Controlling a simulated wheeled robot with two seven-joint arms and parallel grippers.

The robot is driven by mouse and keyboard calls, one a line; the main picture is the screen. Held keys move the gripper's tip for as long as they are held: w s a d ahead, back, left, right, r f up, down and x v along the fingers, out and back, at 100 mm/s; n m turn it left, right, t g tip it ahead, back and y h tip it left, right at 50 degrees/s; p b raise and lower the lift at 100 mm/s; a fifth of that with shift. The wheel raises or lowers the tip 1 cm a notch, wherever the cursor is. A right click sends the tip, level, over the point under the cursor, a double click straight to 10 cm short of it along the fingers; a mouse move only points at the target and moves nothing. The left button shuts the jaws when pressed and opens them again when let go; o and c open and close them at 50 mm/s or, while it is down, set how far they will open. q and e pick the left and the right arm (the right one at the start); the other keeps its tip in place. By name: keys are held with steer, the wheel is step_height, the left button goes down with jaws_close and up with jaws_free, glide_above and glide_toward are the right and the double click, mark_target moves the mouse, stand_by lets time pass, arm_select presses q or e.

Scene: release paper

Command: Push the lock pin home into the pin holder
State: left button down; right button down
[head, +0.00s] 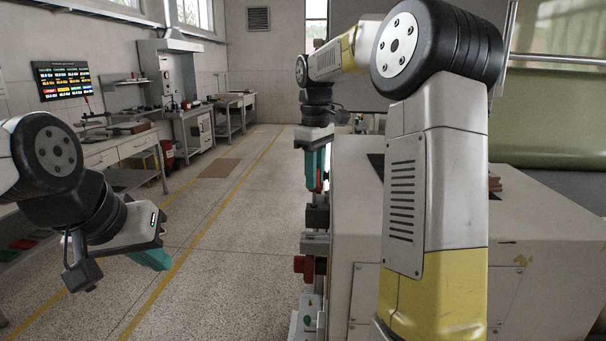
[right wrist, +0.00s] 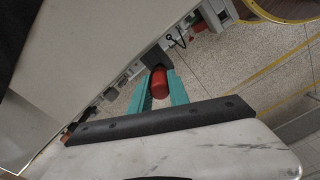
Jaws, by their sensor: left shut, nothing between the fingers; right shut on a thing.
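My right gripper (head: 316,180) reaches down along the side of the large light-coloured machine, its teal fingers pointing down. It is shut on a red cylindrical piece that looks like the lock pin (right wrist: 158,84), seen between the teal fingers in the right wrist view. A dark block (right wrist: 154,57), perhaps the pin holder, lies just beyond the red end; I cannot tell whether the pin is in it. In the head view a dark block (head: 317,217) sits below the fingers. My left gripper (head: 155,262) is shut and empty over the floor at left.
The machine body (head: 545,250) fills the right side, with a grey bracket (head: 314,243) and a red block (head: 304,265) on its near edge. Workbenches (head: 105,152) line the left wall. The floor (head: 225,240) between is clear. My right arm hides part of the machine.

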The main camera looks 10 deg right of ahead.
mark_target(314, 192)
steer(key=shift+f, duration=2.2)
steer(key=c, duration=1.2)
jaws_free()
steer(key=shift+o, duration=0.2)
step_height(314, 192, up, 8)
steer(key=shift+f, duration=0.15)
